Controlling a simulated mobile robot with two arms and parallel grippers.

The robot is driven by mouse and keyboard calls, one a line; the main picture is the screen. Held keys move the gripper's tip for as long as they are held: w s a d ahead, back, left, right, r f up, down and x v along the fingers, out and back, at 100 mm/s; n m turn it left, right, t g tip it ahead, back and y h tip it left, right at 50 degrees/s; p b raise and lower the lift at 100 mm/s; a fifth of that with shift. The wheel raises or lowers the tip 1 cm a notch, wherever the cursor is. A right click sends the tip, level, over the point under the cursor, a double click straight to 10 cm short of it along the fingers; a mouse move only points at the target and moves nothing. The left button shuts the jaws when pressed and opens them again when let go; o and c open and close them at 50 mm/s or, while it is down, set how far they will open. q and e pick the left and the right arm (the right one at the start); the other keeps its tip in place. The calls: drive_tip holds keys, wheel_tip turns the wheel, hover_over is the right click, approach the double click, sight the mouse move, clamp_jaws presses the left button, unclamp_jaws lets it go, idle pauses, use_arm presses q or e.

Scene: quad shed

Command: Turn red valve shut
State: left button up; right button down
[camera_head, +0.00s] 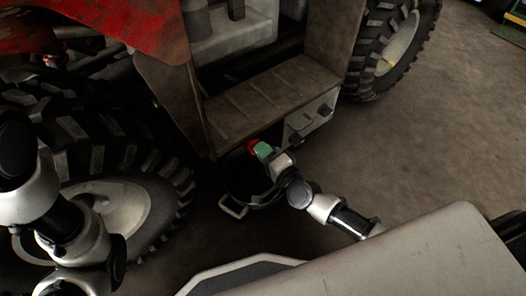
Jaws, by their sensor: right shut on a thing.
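The red valve (254,144) shows as a small red patch at the lower edge of the quad's brown metal footwell. My right gripper (263,150), with green at its tip, is shut on it. The gripper and wrist hide most of the valve, so its turn angle cannot be told. My left arm stands at the left edge in front of the big tyre. Its gripper does not show.
A dark round pan (233,193) with light handles sits on the floor below my right gripper. A small metal box (309,121) with dark knobs is right of the valve. Large tyres (101,128) flank the footwell (262,98).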

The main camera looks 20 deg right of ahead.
drive_tip(key=shift+f+m, duration=0.1)
drive_tip(key=shift+m, duration=0.8)
drive_tip(key=c, duration=1.1)
unclamp_jaws()
drive_tip(key=shift+d, duration=0.1)
drive_tip(key=shift+c, duration=0.2)
drive_tip(key=p+v, duration=0.3)
drive_tip(key=v, duration=0.8)
